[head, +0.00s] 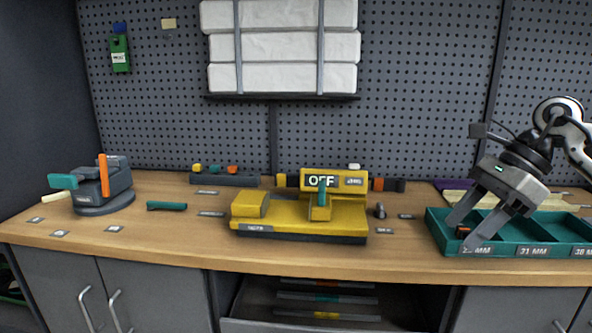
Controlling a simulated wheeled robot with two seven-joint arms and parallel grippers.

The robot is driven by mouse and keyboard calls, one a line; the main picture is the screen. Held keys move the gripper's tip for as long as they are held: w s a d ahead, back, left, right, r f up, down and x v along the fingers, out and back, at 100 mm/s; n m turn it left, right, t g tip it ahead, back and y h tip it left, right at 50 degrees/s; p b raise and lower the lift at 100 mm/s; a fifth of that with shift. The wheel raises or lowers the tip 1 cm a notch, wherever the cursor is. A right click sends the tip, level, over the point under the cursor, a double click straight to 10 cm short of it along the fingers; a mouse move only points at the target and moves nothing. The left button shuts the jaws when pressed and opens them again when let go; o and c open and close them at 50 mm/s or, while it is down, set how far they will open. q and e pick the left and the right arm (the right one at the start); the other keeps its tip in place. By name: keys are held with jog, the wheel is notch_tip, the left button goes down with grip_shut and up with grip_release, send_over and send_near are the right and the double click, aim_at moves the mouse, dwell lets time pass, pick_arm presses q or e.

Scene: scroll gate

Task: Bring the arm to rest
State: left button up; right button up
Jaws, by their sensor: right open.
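My right gripper (461,237) is at the right of the head view, its arm coming in from the right edge. Its two fingers are apart and point down at the left end of a teal tray (517,250). My left gripper is out of view.
A yellow machine (290,214) marked OFF stands mid-bench. A grey vise-like device (103,190) with teal and orange handles stands left. A teal handle tool (166,206) lies between them. A drawer (300,305) below is open. The front strip of the wooden bench (180,245) is clear.

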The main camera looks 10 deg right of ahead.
jog(key=a+f+m+t+y, duration=0.25)
jog(key=a+m+y, duration=0.4)
jog(key=a, duration=0.65)
jog(key=a+f+m+t+y, duration=0.2)
jog(key=a+f+m+y, duration=0.35)
jog(key=a, duration=0.65)
jog(key=s+d+f+n+t+h, duration=0.1)
jog(key=s+f+n+h, duration=0.4)
jog(key=f+n, duration=0.3)
jog(key=s+d+f+n+t+h, duration=0.1)
jog(key=s+f+n+h, duration=0.3)
jog(key=f+n, duration=0.4)
jog(key=s+d+f+n+t+h+p, duration=0.1)
jog(key=s+f+n+t+h, duration=0.2)
jog(key=n, duration=1.6)
notch_tip(320, 180, down, 5)
jog(key=s+h, duration=0.2)
jog(key=shift+s+n+h, duration=0.3)
jog(key=shift+h, duration=0.1)
